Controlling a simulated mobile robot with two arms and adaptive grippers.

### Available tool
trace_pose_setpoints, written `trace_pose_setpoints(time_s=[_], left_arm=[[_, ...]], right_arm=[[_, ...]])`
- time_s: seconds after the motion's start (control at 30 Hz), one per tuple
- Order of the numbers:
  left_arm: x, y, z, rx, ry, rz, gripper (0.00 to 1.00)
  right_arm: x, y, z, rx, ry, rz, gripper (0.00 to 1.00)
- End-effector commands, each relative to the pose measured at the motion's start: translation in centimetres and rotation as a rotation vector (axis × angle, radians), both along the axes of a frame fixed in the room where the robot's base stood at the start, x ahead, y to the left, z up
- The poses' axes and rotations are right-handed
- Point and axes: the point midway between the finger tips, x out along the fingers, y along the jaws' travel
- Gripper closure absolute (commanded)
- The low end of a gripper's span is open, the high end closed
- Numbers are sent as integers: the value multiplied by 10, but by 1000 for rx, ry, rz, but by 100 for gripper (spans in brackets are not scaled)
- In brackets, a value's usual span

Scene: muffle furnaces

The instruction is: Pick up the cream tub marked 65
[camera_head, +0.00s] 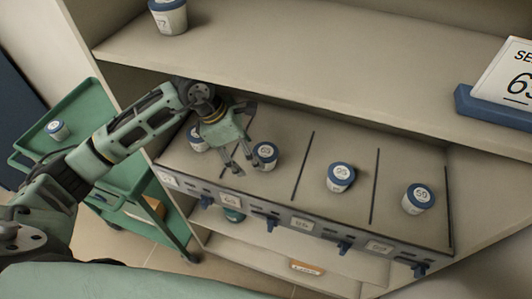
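Several cream tubs with blue lids stand in a row on the middle shelf, in lanes split by dark lines. The tub (266,157) nearest my gripper has a lid number too small to read surely. The others are a partly hidden tub (197,140) at left, a tub (340,179) at centre right, and a tub (417,200) at far right that seems to read 59. I cannot tell surely which is 65. My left gripper (246,164) points down just left of the nearest tub, its fingers apart and empty. My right gripper is not in view.
An upper shelf (290,45) overhangs the row and holds another tub (168,18). A sign (505,75) in a blue holder stands at right. A green cart (90,125) with a tub (57,130) on it stands at left. Blue clips line the shelf front.

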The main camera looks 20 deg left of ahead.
Motion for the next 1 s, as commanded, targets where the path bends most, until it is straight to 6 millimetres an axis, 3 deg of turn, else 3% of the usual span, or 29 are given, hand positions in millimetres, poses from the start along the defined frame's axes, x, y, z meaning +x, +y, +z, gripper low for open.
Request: trace_pose_setpoints(time_s=[0.3, 0.43, 0.67, 1.0], left_arm=[[20, -44, 3, -4, 0, -1, 30], [20, -46, -8, -1, 2, 0, 30], [21, -46, -11, -1, 0, 0, 30], [21, -45, -11, -1, 0, 0, 59]], right_arm=[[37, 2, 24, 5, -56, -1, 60], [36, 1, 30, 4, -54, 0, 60], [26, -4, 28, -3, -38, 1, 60], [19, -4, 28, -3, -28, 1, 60]])
